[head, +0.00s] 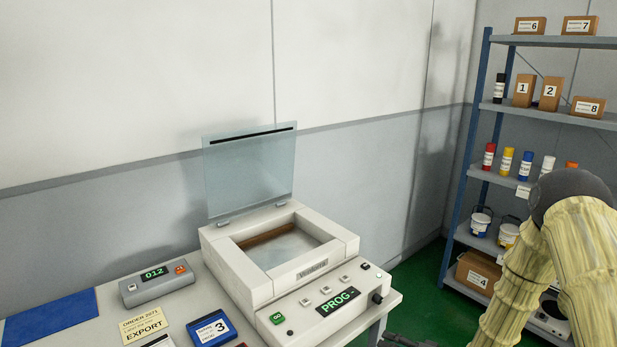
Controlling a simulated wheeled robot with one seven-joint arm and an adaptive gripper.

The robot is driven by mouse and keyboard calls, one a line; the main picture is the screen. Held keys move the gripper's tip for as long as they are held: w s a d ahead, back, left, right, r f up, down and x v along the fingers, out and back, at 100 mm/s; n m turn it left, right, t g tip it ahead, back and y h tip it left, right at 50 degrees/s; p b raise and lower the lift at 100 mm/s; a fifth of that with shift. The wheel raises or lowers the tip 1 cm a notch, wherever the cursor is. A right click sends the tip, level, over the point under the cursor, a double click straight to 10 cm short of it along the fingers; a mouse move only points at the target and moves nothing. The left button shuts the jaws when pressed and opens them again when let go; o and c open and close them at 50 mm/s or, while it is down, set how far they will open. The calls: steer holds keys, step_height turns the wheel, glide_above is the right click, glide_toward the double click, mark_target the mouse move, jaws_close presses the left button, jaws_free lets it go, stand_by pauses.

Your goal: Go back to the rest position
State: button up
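My arm, in a pale yellow ribbed cover, fills the lower right of the head view. A dark piece at the bottom edge, right of the table, seems to be part of my gripper (408,341). The rest of it is cut off by the frame, so I cannot see its fingers fully or whether it holds anything. It is beside the table's right edge, apart from the white machine (328,268).
The machine's clear lid (250,175) stands open; its display reads PROG. A control box (157,285) showing 012, an order card (145,325), a blue card (212,328) and a blue mat (50,318) lie left. A loaded shelf (545,42) stands right.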

steer(key=s+a+f+g+h, duration=0.2)
steer(key=s+a+f+h, duration=0.15)
steer(key=s+f, duration=0.6)
steer(key=s+d+f+n+g+h, duration=0.1)
steer(key=s+f+n+g+h, duration=0.1)
steer(key=s, duration=1.4)
steer(key=s+f+n+g+h, duration=0.2)
steer(key=s+g+h, duration=0.3)
steer(key=s, duration=1.1)
steer(key=shift+d+f+g, duration=0.4)
steer(key=shift+f+g, duration=0.2)
steer(key=shift+g, duration=0.1)
steer(key=shift+w, duration=0.1)
